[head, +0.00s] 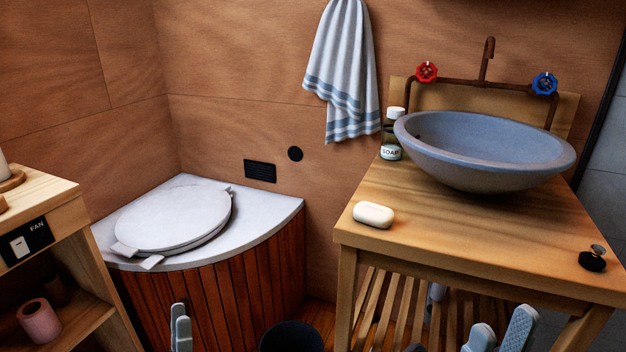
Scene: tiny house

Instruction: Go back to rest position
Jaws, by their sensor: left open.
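My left gripper (181,328) shows at the bottom edge, in front of the wooden toilet box. It is open and empty, with its fingers overlapping in this view. My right gripper (501,333) shows at the bottom right, low in front of the sink table. Its two grey fingertips stand apart with nothing visible between them. The rest of both grippers and both arms is cut off by the frame's lower edge.
A wooden sink table (420,225) holds a blue basin (490,170), a soap bottle (391,140) and a white soap bar (373,215). A wooden shelf (62,220) stands at left, beside the toilet box (262,265). A dark bin (291,337) sits on the floor between my grippers.

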